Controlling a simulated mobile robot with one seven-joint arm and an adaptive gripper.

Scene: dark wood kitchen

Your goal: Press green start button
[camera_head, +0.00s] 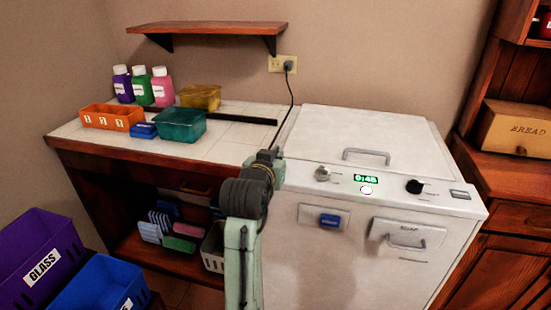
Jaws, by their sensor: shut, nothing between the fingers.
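The white machine (370,260) stands at the right with a sloped control panel on its front top edge. A lit green display (366,179) reading about 0:45 sits mid-panel. Just below it is a small, bright, pale button (366,189); its colour looks nearly white, and no other button on the panel looks clearly green. My arm rises from the bottom centre, in front of the machine's left side. My gripper (276,154) is small and dark at the arm's upper end, left of the panel and apart from the button. It is shut and empty; its fingertips are hard to make out.
A silver knob (323,173) and a black knob (414,186) flank the display. The lid handle (366,154) and soap drawer handle (405,240) stick out. The left counter (225,150) holds bottles and boxes. Purple (40,250) and blue (100,285) bins stand lower left.

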